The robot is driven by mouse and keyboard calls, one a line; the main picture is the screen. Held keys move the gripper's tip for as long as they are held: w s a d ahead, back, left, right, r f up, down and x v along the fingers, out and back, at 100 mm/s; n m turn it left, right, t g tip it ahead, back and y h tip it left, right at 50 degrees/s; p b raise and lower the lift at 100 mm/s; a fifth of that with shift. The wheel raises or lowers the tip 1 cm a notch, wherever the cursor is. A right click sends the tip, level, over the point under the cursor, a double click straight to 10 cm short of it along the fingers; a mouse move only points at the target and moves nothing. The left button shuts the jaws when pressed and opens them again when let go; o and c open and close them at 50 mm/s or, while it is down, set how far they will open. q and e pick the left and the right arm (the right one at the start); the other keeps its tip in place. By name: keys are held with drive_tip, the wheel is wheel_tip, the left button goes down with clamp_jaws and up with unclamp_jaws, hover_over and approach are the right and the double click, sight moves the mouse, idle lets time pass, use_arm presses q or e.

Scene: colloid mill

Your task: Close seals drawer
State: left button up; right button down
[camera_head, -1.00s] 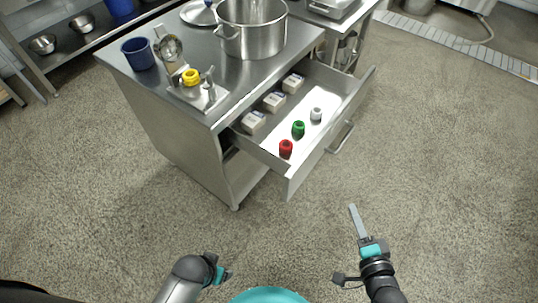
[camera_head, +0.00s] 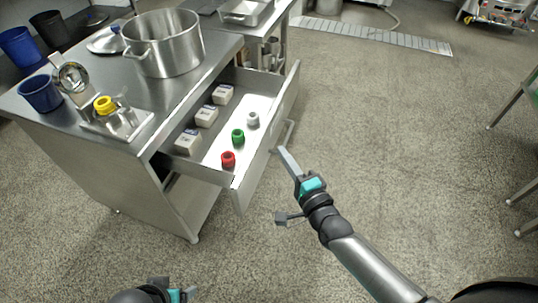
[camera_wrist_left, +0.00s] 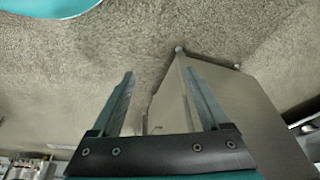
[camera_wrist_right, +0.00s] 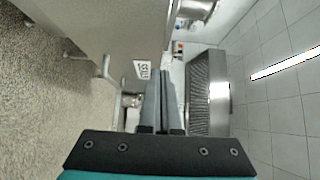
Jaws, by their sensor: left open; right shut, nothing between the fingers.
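The seals drawer (camera_head: 262,142) is pulled out of the steel cabinet (camera_head: 165,195). It holds white boxes (camera_head: 205,116) and red (camera_head: 228,159), green (camera_head: 238,136) and grey (camera_head: 253,118) ring-like seals. Its bar handle (camera_head: 289,134) is on the outer face of the front panel. My right gripper (camera_head: 281,152) is shut and empty, its tip close beside the front panel near the handle; I cannot tell if it touches. The right wrist view shows the shut fingers (camera_wrist_right: 164,75), the drawer front with a label (camera_wrist_right: 143,69) and the handle (camera_wrist_right: 106,70). My left gripper (camera_wrist_left: 162,80) is open and empty, low by the cabinet.
On the cabinet top stand a large steel pot (camera_head: 163,45), a blue cup (camera_head: 40,94) and a metal plate with a yellow ring part (camera_head: 104,105). A second steel table (camera_head: 268,30) stands behind. The floor right of the drawer is open.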

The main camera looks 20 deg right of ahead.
sight(262, 141)
use_arm(q)
drive_tip(key=shift+w+r+b, duration=0.15)
drive_tip(key=shift+r+b, duration=0.25)
drive_tip(key=shift+r, duration=0.8)
use_arm(e)
drive_tip(key=shift+w+a, duration=0.6)
drive_tip(key=shift+a, duration=0.25)
drive_tip(key=shift+w+a, duration=0.55)
drive_tip(key=shift+a, duration=0.3)
